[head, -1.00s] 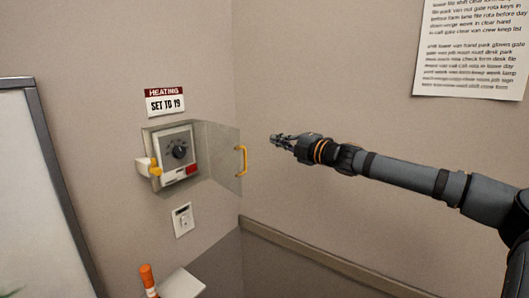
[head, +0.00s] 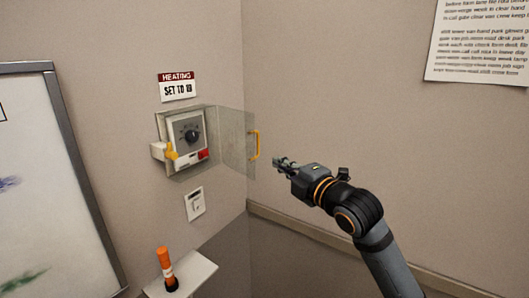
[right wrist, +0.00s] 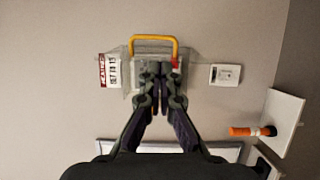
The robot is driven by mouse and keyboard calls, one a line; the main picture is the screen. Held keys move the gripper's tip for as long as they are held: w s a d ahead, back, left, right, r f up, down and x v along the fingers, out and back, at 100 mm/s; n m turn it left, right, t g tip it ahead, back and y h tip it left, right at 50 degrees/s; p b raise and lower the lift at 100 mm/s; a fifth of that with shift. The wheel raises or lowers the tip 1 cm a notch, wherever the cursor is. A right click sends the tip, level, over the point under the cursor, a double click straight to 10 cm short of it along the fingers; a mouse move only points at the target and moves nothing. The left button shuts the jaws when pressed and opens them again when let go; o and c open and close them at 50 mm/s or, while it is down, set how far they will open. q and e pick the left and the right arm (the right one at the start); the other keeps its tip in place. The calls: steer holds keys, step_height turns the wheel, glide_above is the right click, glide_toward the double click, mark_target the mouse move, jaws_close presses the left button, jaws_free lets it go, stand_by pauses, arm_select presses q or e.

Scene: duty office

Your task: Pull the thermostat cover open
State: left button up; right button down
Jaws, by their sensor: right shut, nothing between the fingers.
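The thermostat (head: 187,135) is a grey box with a black dial on the left wall. Its clear cover (head: 237,145) stands swung open to the right, with a yellow handle (head: 255,145) on its free edge. My right gripper (head: 278,163) is shut and empty, a little right of the handle and apart from it. In the right wrist view the shut fingers (right wrist: 160,75) overlap the thermostat, and the yellow handle (right wrist: 154,40) shows beyond their tips. My left gripper is not in view.
A heating sign (head: 178,87) is above the thermostat and a wall switch (head: 195,204) below it. A small shelf (head: 195,272) holds an orange-capped object (head: 164,262). A framed whiteboard (head: 45,190) is at left, a paper notice (head: 480,45) at right.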

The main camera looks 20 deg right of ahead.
steer(key=p, duration=0.4)
glide_toward(241, 140)
steer(key=w+d+f, duration=0.2)
steer(key=w, duration=0.2)
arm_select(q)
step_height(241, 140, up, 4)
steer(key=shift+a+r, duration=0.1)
arm_select(e)
steer(key=shift+w+f, duration=0.2)
steer(key=shift+w, duration=0.1)
